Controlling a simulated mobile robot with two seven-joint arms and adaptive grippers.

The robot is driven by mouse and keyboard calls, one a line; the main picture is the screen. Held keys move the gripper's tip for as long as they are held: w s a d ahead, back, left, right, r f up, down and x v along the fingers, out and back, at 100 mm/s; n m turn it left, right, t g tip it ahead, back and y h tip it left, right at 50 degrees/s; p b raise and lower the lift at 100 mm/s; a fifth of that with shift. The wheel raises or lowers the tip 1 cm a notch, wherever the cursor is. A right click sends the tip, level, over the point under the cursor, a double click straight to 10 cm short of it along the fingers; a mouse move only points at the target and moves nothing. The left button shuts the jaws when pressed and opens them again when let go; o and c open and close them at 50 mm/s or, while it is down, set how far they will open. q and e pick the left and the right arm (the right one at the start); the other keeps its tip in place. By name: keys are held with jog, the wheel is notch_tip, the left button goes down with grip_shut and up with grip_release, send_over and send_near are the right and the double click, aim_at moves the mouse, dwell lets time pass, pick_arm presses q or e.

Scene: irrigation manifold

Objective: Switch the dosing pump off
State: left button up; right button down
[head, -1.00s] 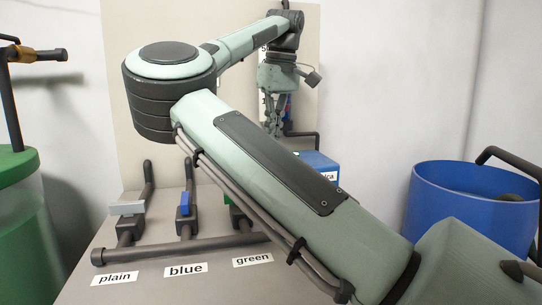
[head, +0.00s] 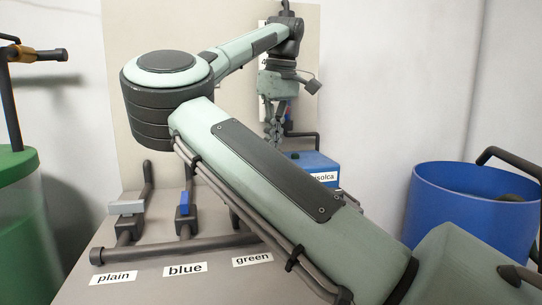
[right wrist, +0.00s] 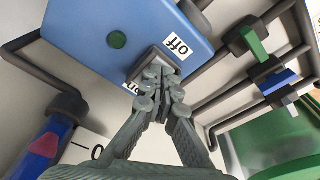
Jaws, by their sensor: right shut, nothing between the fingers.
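The dosing pump is a blue box, seen in the head view (head: 312,163) behind my right arm, its white label partly covered. A label reading "off" (right wrist: 178,46) is beside the switch; another label (right wrist: 132,88) is partly hidden. My right gripper (right wrist: 160,76) is shut and empty, its fingertips at the switch. Whether they touch it, and the switch's position, I cannot tell. My left gripper is out of view.
Valves labelled plain (head: 113,278), blue (head: 185,269) and green (head: 252,259) stand on a pipe left of the pump. A blue barrel (head: 470,215) is at the right, a green tank (head: 20,220) at the left. A blue and red cylinder (right wrist: 40,150) shows in the wrist view.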

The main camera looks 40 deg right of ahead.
jog(key=shift+r+p, duration=1.45)
jog(key=shift+p, duration=0.05)
jog(key=shift+r+p, duration=0.75)
jog(key=shift+r, duration=0.2)
notch_tip(320, 180, up, 2)
jog(key=shift+r, duration=0.15)
